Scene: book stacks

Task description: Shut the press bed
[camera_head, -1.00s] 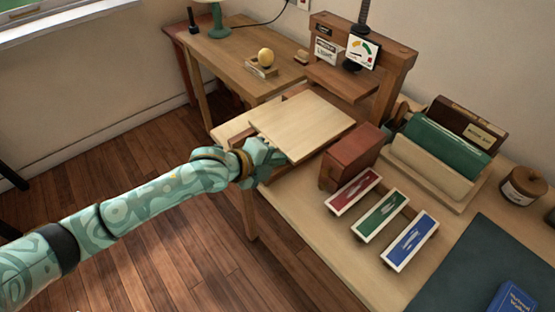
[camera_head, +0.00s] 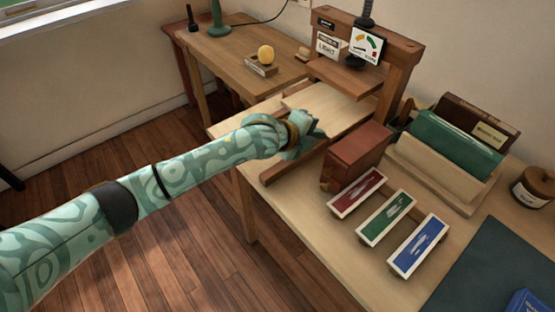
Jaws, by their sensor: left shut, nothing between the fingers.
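The press (camera_head: 398,75) is a wooden frame with a black screw and a dial card, standing on the workbench at the top centre. Its bed (camera_head: 338,104) is a pale flat board, partly under the press's upper plate (camera_head: 347,76). My left gripper (camera_head: 315,134) is shut and empty at the front edge of the bed. It hides part of that edge, and I cannot tell if it touches. Wooden rails (camera_head: 283,167) show in front of the bed. My right gripper is not in view.
A red-brown box (camera_head: 356,157) stands right of the bed. Red (camera_head: 357,192), green (camera_head: 386,218) and blue (camera_head: 417,246) trays lie in front of it. A book rack (camera_head: 443,171) stands at right. A side table (camera_head: 232,48) with a yellow ball (camera_head: 266,53) is behind left.

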